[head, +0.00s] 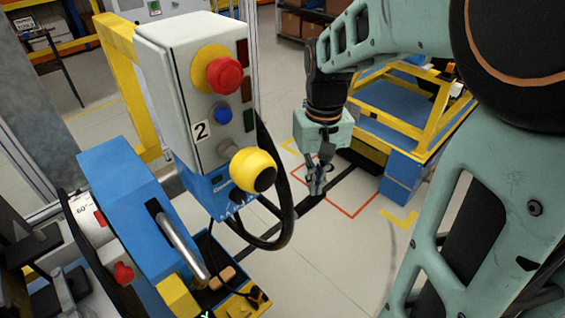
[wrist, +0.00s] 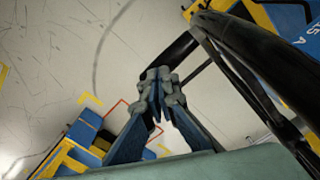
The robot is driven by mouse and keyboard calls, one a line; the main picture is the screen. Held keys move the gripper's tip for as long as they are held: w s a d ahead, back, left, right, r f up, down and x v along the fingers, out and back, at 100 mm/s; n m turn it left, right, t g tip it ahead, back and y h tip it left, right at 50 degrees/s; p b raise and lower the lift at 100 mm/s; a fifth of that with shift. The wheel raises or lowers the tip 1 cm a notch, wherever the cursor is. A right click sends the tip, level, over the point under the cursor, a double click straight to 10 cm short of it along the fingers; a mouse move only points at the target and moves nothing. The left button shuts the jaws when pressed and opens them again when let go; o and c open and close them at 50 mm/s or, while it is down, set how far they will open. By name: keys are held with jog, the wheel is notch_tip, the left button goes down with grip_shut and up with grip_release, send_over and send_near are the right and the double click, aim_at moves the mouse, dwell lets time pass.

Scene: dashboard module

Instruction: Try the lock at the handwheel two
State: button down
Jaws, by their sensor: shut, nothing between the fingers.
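The handwheel (head: 287,222) is a black ring at the right side of a pale control box (head: 180,90) marked 2. Part of its rim is hidden behind the box and a yellow knob with a dark face (head: 253,170). A small silver round fitting (head: 226,148) sits beside the label; I cannot tell whether it is the lock. My gripper (head: 316,190) points down, shut and empty, to the right of the wheel and apart from it in the picture. In the wrist view the closed fingertips (wrist: 159,74) show, with a black curved rim (wrist: 262,95) at the right.
The box also carries a red mushroom button (head: 225,74) and a blue button (head: 222,115). A blue machine housing (head: 125,195) with a metal bar stands at the left. A yellow and blue frame (head: 410,120) stands behind my gripper. Open floor (head: 320,265) lies below it.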

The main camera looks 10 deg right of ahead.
jog(key=shift+s+f+b, duration=0.1)
jog(key=shift+f+b, duration=0.4)
jog(key=shift+f, duration=0.25)
dwell(0.3)
jog(key=shift+r, duration=0.1)
notch_tip(320, 180, up, 8)
jog(key=p, duration=0.6)
jog(key=shift+p, duration=0.4)
